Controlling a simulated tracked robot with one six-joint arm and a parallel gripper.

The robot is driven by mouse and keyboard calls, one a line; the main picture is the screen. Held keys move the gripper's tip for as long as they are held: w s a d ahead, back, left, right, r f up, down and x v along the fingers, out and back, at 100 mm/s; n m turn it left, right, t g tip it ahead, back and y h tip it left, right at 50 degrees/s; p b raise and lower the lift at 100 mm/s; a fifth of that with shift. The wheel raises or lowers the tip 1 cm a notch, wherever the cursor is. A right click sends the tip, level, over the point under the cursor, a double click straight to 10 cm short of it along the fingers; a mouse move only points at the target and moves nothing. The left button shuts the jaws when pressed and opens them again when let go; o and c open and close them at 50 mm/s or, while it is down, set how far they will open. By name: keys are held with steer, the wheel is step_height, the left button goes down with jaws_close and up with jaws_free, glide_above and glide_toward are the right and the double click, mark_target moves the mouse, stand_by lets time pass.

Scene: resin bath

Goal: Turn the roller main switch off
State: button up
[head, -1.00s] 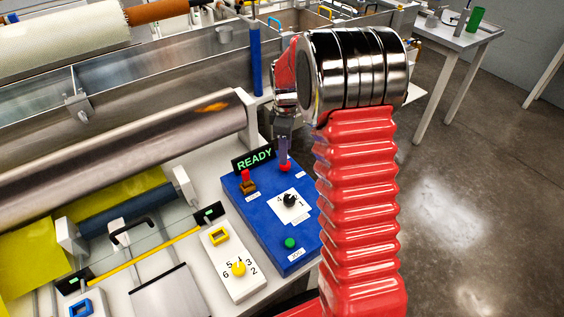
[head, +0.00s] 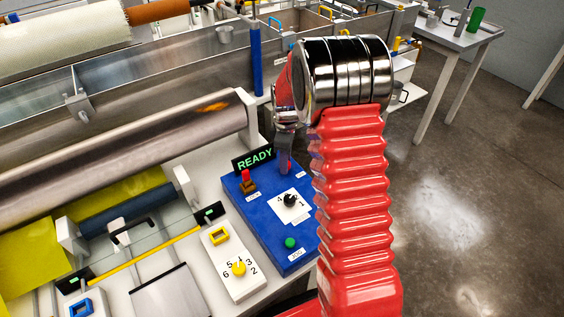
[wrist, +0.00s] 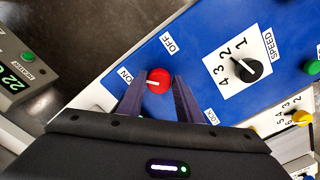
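The roller main switch appears to be the red round knob (wrist: 158,80) on the blue control panel (wrist: 205,95), between the ON and OFF labels. Its white mark points left in the wrist view, toward the ON side. My gripper (wrist: 160,82) is open, with one finger on each side of the knob; whether they touch it is unclear. In the head view my gripper (head: 286,168) is over the far right part of the blue panel (head: 240,215) and mostly hides the knob. A lit READY sign (head: 254,159) stands behind the panel.
The panel also carries a black speed dial (wrist: 243,67), a green button (head: 290,243) and a red lever on a brown base (head: 247,181). A yellow dial (head: 239,268) sits on a white box beside it. A large metal roller (head: 150,145) lies to the left.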

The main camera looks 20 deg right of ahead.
steer(key=c, duration=0.6)
steer(key=shift+o, duration=0.4)
steer(key=shift+a, duration=0.6)
steer(key=shift+d+f, duration=0.1)
steer(key=shift+d, duration=0.2)
steer(key=shift+c, duration=0.4)
steer(key=shift+s+d+m, duration=0.2)
steer(key=shift+d+m, duration=0.1)
steer(key=m, duration=0.5)
steer(key=shift+f+m, duration=0.1)
steer(key=shift+m, duration=0.3)
steer(key=m, duration=1.1)
steer(key=shift+d+m, duration=0.1)
steer(key=shift+m, duration=0.3)
